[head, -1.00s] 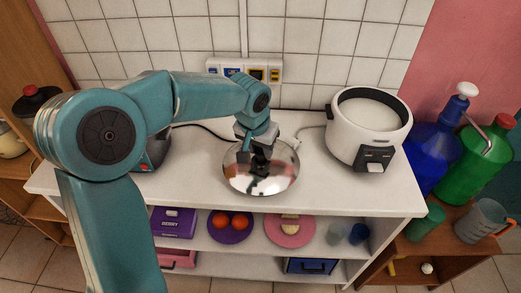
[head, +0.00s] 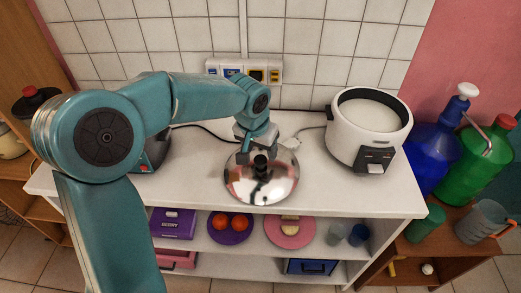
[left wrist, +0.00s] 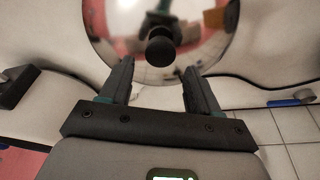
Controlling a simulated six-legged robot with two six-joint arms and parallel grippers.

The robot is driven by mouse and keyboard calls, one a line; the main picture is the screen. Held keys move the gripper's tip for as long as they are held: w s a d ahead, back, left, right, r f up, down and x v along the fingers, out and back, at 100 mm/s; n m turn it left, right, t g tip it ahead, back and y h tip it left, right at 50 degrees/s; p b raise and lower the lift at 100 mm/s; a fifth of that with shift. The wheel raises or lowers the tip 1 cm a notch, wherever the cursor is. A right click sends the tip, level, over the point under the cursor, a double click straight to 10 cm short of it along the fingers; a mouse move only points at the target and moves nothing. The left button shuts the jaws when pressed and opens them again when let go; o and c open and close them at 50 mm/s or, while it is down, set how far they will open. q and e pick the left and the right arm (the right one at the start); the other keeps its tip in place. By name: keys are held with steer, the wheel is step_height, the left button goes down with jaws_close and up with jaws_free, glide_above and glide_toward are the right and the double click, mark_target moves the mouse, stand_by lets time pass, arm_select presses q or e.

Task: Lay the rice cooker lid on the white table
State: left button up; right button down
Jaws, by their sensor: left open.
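The rice cooker lid (head: 262,187) is a shiny metal dome with a black knob on top. It rests on the white table (head: 330,190), left of the rice cooker and near the front edge. In the left wrist view the lid (left wrist: 107,48) lies just beyond my fingertips. My left gripper (head: 258,151) is open, its fingertips behind the knob and apart from it; it also shows in the left wrist view (left wrist: 158,70). The white rice cooker (head: 343,138) stands uncovered at the right. My right gripper is not in view.
A power strip (head: 244,70) is on the tiled wall, with cords behind the lid. A dark appliance (head: 153,155) stands left, partly behind my arm. Blue (head: 431,152) and green (head: 470,165) jugs stand right of the table. Plates and boxes fill the shelf below.

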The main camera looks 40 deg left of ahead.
mark_target(254, 175)
arm_select(q)
steer(key=v, duration=1.1)
steer(key=shift+s, duration=0.1)
steer(key=shift+s, duration=0.15)
